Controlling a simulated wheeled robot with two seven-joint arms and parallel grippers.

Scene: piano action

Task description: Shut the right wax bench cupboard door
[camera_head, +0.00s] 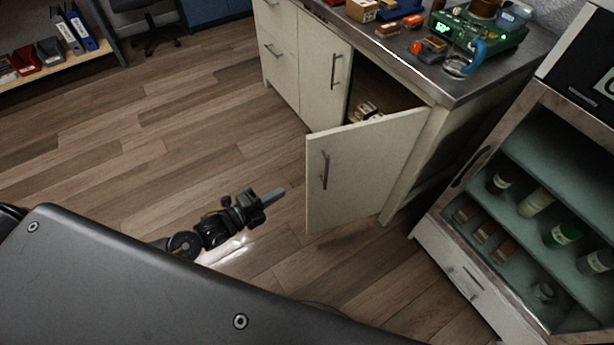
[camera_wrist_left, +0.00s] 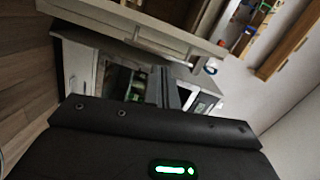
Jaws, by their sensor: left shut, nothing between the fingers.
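The right wax bench cupboard door (camera_head: 365,165) is a cream panel with a dark bar handle (camera_head: 325,170). It stands wide open, swung out from the bench front into the room. Behind it the cupboard's dark inside (camera_head: 383,92) shows, with some small pale items (camera_head: 368,110) in it. My left gripper (camera_head: 278,194) is shut and empty, a little to the left of the door's free edge and apart from it in the picture. Its fingers also show in the left wrist view (camera_wrist_left: 168,88). My right gripper is not in view.
The neighbouring left door (camera_head: 325,70) is closed. The metal benchtop (camera_head: 405,65) carries a green device (camera_head: 478,35) and small blocks. A glass-front cabinet (camera_head: 530,200) with jars stands close on the right. The wooden floor (camera_head: 150,130) to the left is clear.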

